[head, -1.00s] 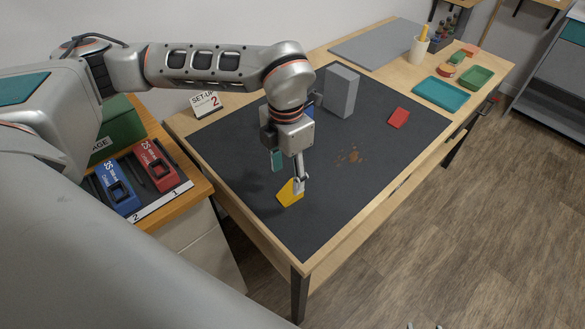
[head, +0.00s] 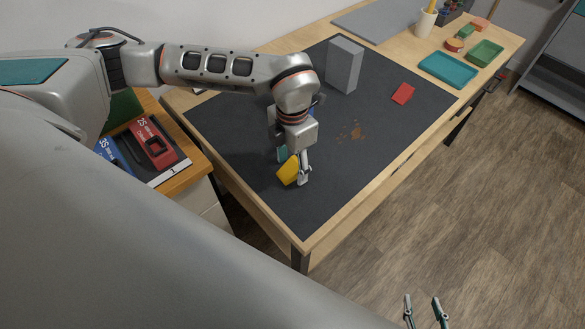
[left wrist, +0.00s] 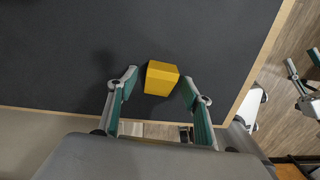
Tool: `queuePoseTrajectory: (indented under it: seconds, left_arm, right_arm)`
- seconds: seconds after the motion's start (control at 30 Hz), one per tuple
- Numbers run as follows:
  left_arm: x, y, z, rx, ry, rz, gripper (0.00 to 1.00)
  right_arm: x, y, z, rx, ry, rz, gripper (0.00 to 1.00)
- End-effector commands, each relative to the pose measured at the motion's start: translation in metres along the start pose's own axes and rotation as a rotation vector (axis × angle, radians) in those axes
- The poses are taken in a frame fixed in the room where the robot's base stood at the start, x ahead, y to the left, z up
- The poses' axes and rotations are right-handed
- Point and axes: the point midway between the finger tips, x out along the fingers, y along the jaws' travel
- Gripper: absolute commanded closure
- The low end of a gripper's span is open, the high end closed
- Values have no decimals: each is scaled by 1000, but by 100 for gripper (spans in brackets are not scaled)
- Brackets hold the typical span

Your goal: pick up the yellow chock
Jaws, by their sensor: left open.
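The yellow chock (head: 288,171) is on the dark mat near the table's front left edge. In the left wrist view the chock (left wrist: 161,78) lies between and slightly beyond the two fingertips, with a gap on each side. My left gripper (head: 293,168) is open and low over the mat, its fingers on either side of the chock. Its green finger pads show in the left wrist view (left wrist: 158,87). The near finger and wrist hide part of the chock in the head view. My right gripper (head: 425,308) is open and empty at the bottom edge, over the floor.
A grey block (head: 344,65) stands behind the left gripper, and a red block (head: 403,93) lies to its right. Teal (head: 448,69) and green (head: 486,52) trays sit at the far right. The mat's middle is clear apart from a brown stain (head: 352,131).

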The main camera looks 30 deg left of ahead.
Motion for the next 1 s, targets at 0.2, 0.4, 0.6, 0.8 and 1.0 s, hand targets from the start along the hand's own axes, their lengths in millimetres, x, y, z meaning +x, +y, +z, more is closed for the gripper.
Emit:
queuePoseTrajectory:
  seconds: [0.2,0.4,0.6,0.8,1.0]
  left_arm:
    - [-1,0,1,0,-2,0,60]
    - [-1,0,1,0,-2,0,93]
    - [-1,0,1,1,-2,0,94]
    - [-9,0,1,1,-4,0,94]
    - [-35,0,2,2,-8,2,94]
  right_arm:
    - [0,1,-2,-1,3,1,60]
    - [0,1,-2,0,2,1,60]
    - [1,0,0,1,0,1,60]
    - [0,0,-1,1,0,1,60]
    - [-1,0,-3,3,1,1,60]
